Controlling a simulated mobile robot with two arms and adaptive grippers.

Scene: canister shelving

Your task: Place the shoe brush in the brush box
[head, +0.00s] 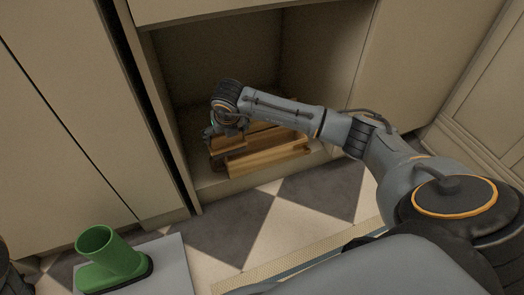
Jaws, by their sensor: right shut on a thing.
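The wooden brush box (268,160) sits on the floor of the open cabinet recess, with its long front side toward me. My right arm reaches into the recess from the right. My right gripper (222,133) is over the left end of the box and points down. It is shut on the shoe brush (229,145), a small brown wooden piece just below the fingers. The gripper and arm hide most of the brush and part of the box's inside. I cannot tell whether the brush touches the box.
The recess has a side wall close on the left (163,110) and a raised bottom ledge (245,180). A green boot (112,262) stands on a pale board (170,265) at the lower left. The checkered floor (300,200) before the recess is clear.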

